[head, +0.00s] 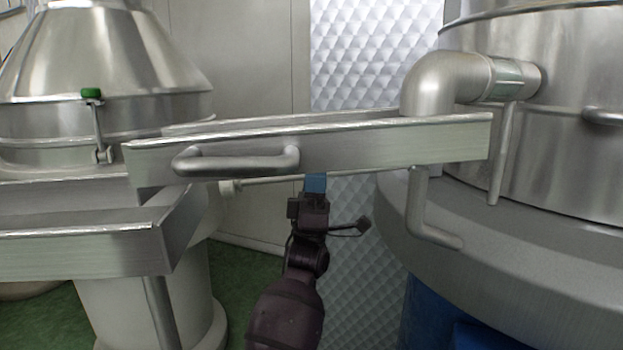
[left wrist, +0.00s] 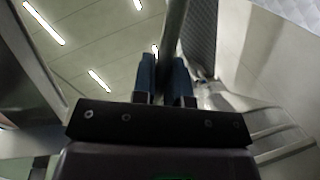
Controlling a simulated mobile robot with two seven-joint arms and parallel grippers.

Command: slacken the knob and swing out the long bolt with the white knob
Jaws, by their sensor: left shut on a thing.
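The long bolt (head: 268,181) is a thin grey rod lying nearly level just below the steel trough. Its white knob (head: 229,187) is at the rod's left end, below the trough's handle. My left gripper (head: 315,183) comes up from below and its blue fingers meet the rod well to the right of the knob. In the left wrist view, the blue fingers (left wrist: 163,80) are shut on the grey rod (left wrist: 173,30), which runs up between them. The fingertips are partly hidden under the trough's lower edge in the head view. My right gripper is not in view.
The steel trough (head: 400,145) with a bar handle (head: 236,163) spans above my gripper. A green-knobbed bolt (head: 98,125) stands on the left vessel (head: 110,60). A bent pipe (head: 430,85) and a large round tank (head: 570,150) close off the right. Some floor shows below.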

